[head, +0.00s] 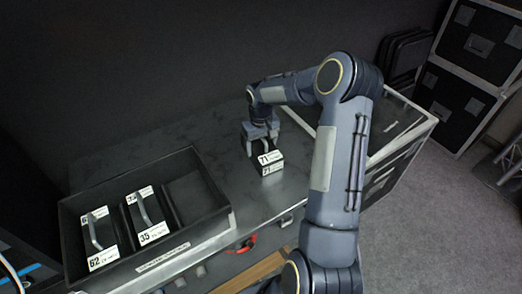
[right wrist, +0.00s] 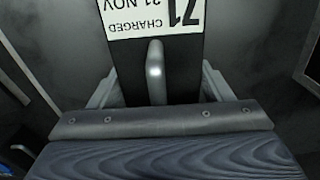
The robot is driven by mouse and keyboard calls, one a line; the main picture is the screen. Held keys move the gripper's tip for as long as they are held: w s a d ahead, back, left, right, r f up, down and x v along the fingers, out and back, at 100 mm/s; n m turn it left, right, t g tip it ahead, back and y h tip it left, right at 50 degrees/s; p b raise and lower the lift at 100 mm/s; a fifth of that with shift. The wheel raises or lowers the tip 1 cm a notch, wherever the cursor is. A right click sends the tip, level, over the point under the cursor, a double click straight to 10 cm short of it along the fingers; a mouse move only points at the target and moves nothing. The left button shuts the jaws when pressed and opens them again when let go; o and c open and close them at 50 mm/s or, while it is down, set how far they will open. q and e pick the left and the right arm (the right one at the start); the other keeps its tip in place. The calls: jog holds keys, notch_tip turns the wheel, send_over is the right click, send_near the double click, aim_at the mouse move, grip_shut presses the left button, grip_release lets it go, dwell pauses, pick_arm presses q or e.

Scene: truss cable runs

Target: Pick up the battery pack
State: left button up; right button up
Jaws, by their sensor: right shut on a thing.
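The battery pack (head: 268,165) is a black block with white labels reading 71, and it is at the middle of the case top in the head view. In the right wrist view the battery pack (right wrist: 183,60) shows its label, reading 71, CHARGED, 21 NOV, and a metal handle. My right gripper (head: 262,145) is over the pack from above and shut on it; its fingers show on either side of the pack in the wrist view. I cannot tell whether the pack touches the surface below. My left gripper is not in view.
A black open tray (head: 215,205) at the left holds packs labelled 62 (head: 98,238) and 35 (head: 147,218); its right-hand bay is empty. A red handle or cable (head: 243,245) hangs at the front edge. Black flight cases (head: 470,60) stand at the back right.

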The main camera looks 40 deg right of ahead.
jog(key=c, duration=1)
jog(key=shift+w+r, duration=0.1)
